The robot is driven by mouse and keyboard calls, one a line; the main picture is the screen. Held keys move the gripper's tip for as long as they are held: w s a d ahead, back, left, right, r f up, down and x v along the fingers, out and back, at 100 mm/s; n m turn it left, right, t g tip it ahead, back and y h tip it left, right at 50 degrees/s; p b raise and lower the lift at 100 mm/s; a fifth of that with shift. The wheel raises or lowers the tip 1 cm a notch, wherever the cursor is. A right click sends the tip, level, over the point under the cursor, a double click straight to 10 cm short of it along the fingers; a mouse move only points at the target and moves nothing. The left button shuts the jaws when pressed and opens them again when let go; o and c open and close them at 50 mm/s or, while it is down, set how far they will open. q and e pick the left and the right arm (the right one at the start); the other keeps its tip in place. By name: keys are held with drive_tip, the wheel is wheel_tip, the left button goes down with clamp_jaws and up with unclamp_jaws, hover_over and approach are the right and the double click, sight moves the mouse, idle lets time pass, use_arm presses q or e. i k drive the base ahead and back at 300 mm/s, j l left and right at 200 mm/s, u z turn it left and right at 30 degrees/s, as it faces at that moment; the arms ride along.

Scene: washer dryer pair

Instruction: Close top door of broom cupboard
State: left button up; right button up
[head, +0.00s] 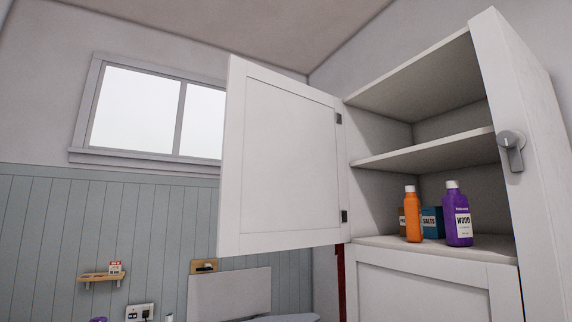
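The broom cupboard (535,150) is white and stands at the right of the head view. Its top door (288,160) is a white panel hinged on the left side of the upper compartment. It stands wide open, swung out to the left, so the shelves inside are exposed. Two dark hinges (338,118) join the door to the cupboard. A grey latch (513,150) is on the cupboard's right upright. The lower door (435,290) looks shut, its lower part out of frame. Neither of my grippers is in view.
Inside, an orange bottle (413,220), a purple bottle (458,220) and a blue box (431,222) stand on the compartment floor, behind its front edge. The middle shelf (435,150) is empty. A window (150,110) and small wall shelf (101,277) are at the left.

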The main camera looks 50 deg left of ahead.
sight(284, 184)
drive_tip(key=i+j+z, duration=0.2)
drive_tip(key=j, duration=1.65)
drive_tip(key=i+j+z, duration=0.2)
drive_tip(key=j, duration=1.7)
drive_tip(key=k+l, duration=0.05)
drive_tip(key=k, duration=0.05)
